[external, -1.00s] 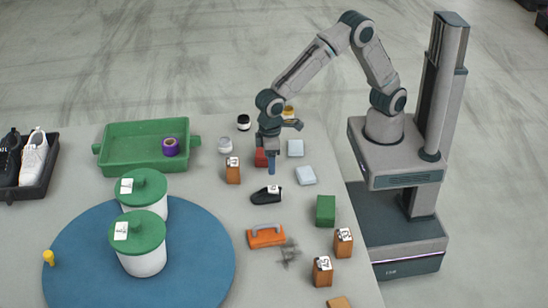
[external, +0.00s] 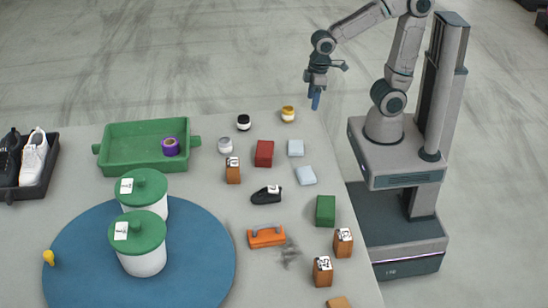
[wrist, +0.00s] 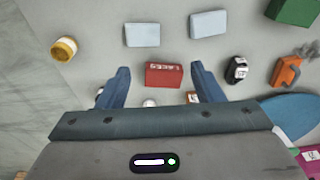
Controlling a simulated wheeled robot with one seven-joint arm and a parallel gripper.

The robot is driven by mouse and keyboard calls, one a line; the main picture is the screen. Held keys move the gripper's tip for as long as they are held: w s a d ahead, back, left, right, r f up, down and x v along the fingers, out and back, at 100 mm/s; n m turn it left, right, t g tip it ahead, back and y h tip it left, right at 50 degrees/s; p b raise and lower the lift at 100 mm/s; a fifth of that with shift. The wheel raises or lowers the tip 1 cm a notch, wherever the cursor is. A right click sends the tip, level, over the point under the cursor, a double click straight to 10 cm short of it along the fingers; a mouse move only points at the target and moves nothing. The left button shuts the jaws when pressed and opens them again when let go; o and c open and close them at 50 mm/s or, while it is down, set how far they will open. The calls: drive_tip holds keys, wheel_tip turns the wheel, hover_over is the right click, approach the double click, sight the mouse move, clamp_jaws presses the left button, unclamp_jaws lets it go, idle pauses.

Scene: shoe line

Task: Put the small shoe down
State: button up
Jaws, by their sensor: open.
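The small black shoe (external: 266,195) with a white label lies on the table, between a brown box and an orange tool. It also shows in the wrist view (wrist: 237,70), to the right of my gripper. My gripper (external: 315,102) is raised beyond the table's far right edge, well away from the shoe. In the wrist view my gripper's two blue fingers (wrist: 160,80) are apart, with nothing held between them. A red box (wrist: 164,76) shows below, between the fingers in the picture.
A green tray (external: 130,161) holds a purple roll (external: 171,146). Two lidded white tubs (external: 145,262) stand on a blue disc (external: 205,268). Brown boxes (external: 322,271), a green box (external: 325,210) and an orange float (external: 266,237) stand around the shoe. A dark crate (external: 32,190) holds larger shoes at left.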

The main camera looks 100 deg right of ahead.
drive_tip(key=shift+o, duration=0.7)
drive_tip(key=s, duration=0.1)
drive_tip(key=s+d, duration=0.1)
drive_tip(key=s, duration=0.1)
drive_tip(key=s+d+f, duration=0.1)
drive_tip(key=shift+s+d, duration=0.15)
drive_tip(key=shift+s, duration=0.2)
drive_tip(key=shift+w, duration=0.1)
